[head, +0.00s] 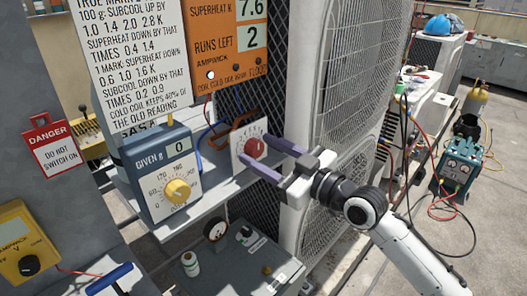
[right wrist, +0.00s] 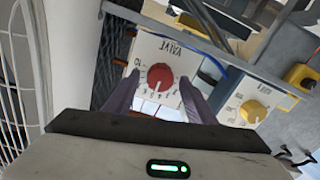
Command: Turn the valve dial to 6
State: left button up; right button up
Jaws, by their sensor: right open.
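The valve dial is a red knob (head: 255,147) on a white panel (head: 239,133) with a printed number scale, mounted by the wire mesh. In the right wrist view the red knob (right wrist: 159,77) shows upside down under the word VALVE, with numbers around it; I cannot read its setting surely. My right gripper (head: 257,153) is open, its two purple fingers pointing at the panel. In the wrist view the fingers (right wrist: 160,82) appear on either side of the knob, with gaps; whether they reach around it I cannot tell. My left gripper is not in view.
A grey-blue box with a yellow dial (head: 178,191) reading "GIVEN g" 0 stands left of the valve. An orange display (head: 228,42) shows 7.6 and runs left 2. A white notice (head: 130,60) hangs beside it. A condenser grille (head: 350,60) rises close on the right.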

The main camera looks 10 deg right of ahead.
jog(key=c, duration=1)
jog(key=shift+r+m+p, duration=0.15)
jog(key=shift+m+p, duration=0.55)
jog(key=shift+m, duration=0.1)
jog(key=shift+c, duration=0.2)
jog(key=shift+m+p, duration=0.4)
jog(key=shift+m, duration=0.8)
jog(key=o, duration=1)
jog(key=shift+o, duration=0.2)
jog(key=shift+d, duration=0.1)
